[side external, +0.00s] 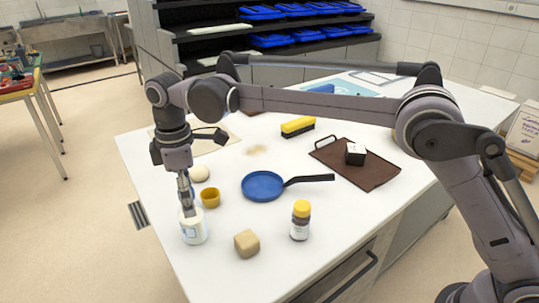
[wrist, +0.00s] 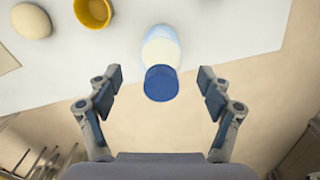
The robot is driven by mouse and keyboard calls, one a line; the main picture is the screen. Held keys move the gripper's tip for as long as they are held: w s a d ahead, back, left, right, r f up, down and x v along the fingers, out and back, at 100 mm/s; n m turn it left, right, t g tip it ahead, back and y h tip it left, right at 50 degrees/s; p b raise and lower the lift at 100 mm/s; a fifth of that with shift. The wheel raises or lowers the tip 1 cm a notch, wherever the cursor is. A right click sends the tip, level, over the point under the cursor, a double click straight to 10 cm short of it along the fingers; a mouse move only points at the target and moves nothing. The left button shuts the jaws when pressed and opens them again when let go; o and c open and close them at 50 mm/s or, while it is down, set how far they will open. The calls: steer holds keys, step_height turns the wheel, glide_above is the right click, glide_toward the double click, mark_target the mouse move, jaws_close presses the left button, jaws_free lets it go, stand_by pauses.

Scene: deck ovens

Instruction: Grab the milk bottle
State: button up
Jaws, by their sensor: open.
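The milk bottle (side external: 194,228) is white with a blue cap and stands upright near the front left edge of the white table. In the wrist view the bottle (wrist: 161,48) is seen from above, its blue cap nearest me. My gripper (side external: 187,203) points down at the bottle's upper part, and the fingers partly hide its top in the side view. In the wrist view my gripper (wrist: 160,80) is open, with one finger on each side of the cap and visible gaps on both sides.
A yellow cup (side external: 210,198) and a pale round item (side external: 199,173) stand close behind the bottle. A tan block (side external: 246,243), a yellow-capped jar (side external: 300,220) and a blue pan (side external: 262,187) lie to the right. A brown tray (side external: 375,178) holds a black box (side external: 355,154).

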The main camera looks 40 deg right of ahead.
steer(key=shift+s+f, duration=0.1)
steer(key=shift+f, duration=1.75)
steer(key=c, duration=1.4)
steer(key=shift+r, duration=0.1)
